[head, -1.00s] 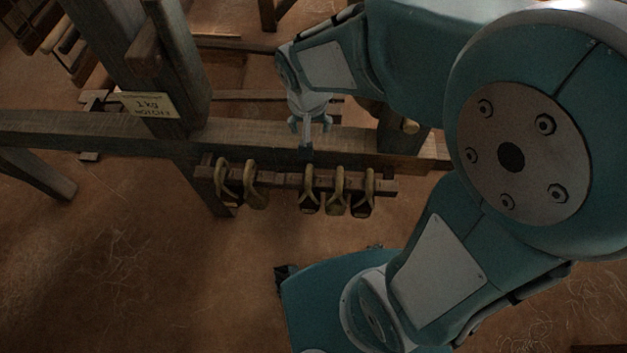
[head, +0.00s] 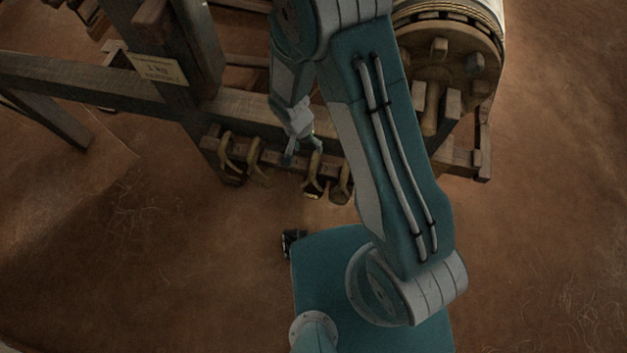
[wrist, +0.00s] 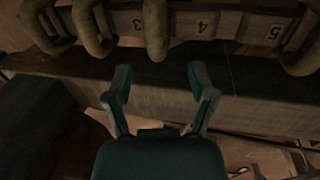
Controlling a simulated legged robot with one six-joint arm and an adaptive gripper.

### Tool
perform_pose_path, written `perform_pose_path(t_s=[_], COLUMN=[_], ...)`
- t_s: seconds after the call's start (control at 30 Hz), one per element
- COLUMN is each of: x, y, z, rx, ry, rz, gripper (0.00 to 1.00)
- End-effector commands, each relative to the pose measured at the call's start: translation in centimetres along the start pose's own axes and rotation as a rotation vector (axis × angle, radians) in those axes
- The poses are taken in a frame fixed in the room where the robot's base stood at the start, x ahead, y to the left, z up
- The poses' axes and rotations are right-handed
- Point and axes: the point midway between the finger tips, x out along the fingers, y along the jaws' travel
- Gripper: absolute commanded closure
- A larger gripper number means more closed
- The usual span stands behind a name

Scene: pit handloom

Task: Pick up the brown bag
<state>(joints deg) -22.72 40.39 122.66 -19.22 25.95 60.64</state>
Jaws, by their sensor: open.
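Several small dark bags with tan loop handles hang along a wooden rail. One pair is on the left, with a left bag (head: 231,177) and its neighbour (head: 258,177). Another bag (head: 312,188) hangs to their right, with one more partly behind my arm. I cannot tell which one is the brown bag. My gripper (head: 303,149) is open and empty, close to the rail between the left pair and the right bags. In the wrist view my gripper (wrist: 160,82) points at the rail. A thick tan loop (wrist: 155,30) stands beyond the gap between the fingertips, apart from them.
The numbered rail (wrist: 226,24) shows 3, 4 and 5. A large wooden drum (head: 450,62) stands at the right. The floor in front is clear.

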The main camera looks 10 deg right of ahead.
Motion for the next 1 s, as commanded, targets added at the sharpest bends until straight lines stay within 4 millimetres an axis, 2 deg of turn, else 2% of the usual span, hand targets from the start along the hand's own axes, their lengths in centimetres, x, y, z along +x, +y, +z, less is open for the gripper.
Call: perform_pose_path(t_s=[0.07, 0.27, 0.53, 0.83, 0.87, 0.9, 0.97, 1.0], x=[1.1, 2.5, 6.3, 6.9, 6.9, 6.9, 6.9, 6.9], y=[0.1, 0.2, 0.1, 0.1, 0.1, 0.1, 0.1, 0.1], z=[0.0, -0.1, -0.2, -0.3, -0.3, -0.3, -0.3, -0.3], rx=[0.0, 0.0, 0.0, 0.0, 0.0, 0.0, 0.0, 0.0], ry=[-0.002, -0.002, -0.001, 0.0, 0.0, 0.0, 0.0, 0.0], rz=[0.0, -0.002, 0.0, -0.003, -0.003, -0.003, -0.003, -0.003], gripper=[0.28, 0.28, 0.28, 0.28, 0.32, 0.5, 0.77, 0.95])
